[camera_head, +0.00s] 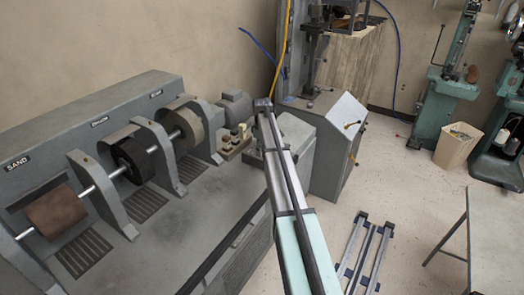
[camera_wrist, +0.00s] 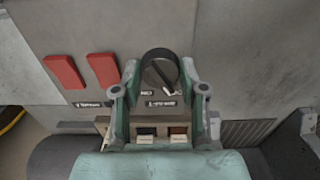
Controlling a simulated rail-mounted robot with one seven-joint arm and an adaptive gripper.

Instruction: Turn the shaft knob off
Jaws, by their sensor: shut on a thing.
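The shaft knob (camera_wrist: 161,70) is a round black dial on a grey panel, in the upper middle of the wrist view. A pale pointer line on it slants toward the lower right. Upside-down lettering sits below it, with "NO" at the left; the lettering at the right is partly unreadable. My gripper (camera_wrist: 160,73) has its two green-grey fingers on the left and right sides of the knob, shut on it. In the head view my arm covers the gripper, and I cannot make out the knob there.
The head view shows the grey machine (camera_head: 150,240) with sanding and brush wheels, and a grey cabinet (camera_head: 335,150) behind my arm.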

